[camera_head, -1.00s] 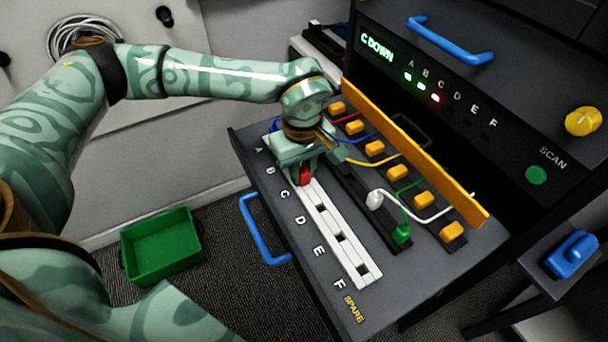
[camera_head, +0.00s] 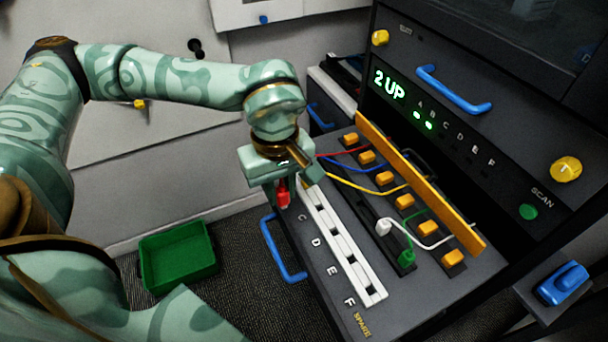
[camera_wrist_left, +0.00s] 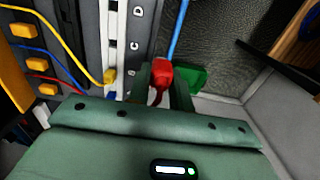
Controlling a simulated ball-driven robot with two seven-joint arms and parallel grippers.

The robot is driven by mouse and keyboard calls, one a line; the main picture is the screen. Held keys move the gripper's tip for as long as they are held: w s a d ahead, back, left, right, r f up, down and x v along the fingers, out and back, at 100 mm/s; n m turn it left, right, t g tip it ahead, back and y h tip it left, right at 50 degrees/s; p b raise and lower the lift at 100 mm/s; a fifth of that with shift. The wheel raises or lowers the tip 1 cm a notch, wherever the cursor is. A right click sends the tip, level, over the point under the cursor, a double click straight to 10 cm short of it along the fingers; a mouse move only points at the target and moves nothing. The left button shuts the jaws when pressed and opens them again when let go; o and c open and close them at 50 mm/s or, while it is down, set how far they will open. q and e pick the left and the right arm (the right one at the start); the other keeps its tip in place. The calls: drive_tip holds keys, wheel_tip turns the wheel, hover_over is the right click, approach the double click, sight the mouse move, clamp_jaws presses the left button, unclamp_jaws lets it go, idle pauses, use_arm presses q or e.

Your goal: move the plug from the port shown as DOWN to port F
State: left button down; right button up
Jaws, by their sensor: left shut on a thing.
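My left gripper (camera_head: 282,200) is shut on the red plug (camera_head: 283,190), which hangs at the left side of the white port strip (camera_head: 345,245), apart from it. The red plug also shows between the fingers in the left wrist view (camera_wrist_left: 160,76). A yellow plug (camera_wrist_left: 109,76) and a blue plug (camera_wrist_left: 112,96) sit at the strip there. The strip end beside letter F (camera_head: 372,292) is bare. The panel display (camera_head: 389,84) reads "2 UP", with two green lights under A and B. My right gripper is not in view.
A white plug (camera_head: 383,227) and a green plug (camera_head: 406,256) stand in a dark strip beside the white one. An orange bar (camera_head: 420,180) rises behind the orange cable blocks (camera_head: 405,202). A green bin (camera_head: 178,256) stands on the floor at left.

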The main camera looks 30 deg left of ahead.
use_arm(q)
drive_tip(key=s+r+p, duration=0.3)
drive_tip(key=r, duration=0.2)
drive_tip(key=shift+s+a+p, duration=0.35)
drive_tip(key=shift+a, duration=0.1)
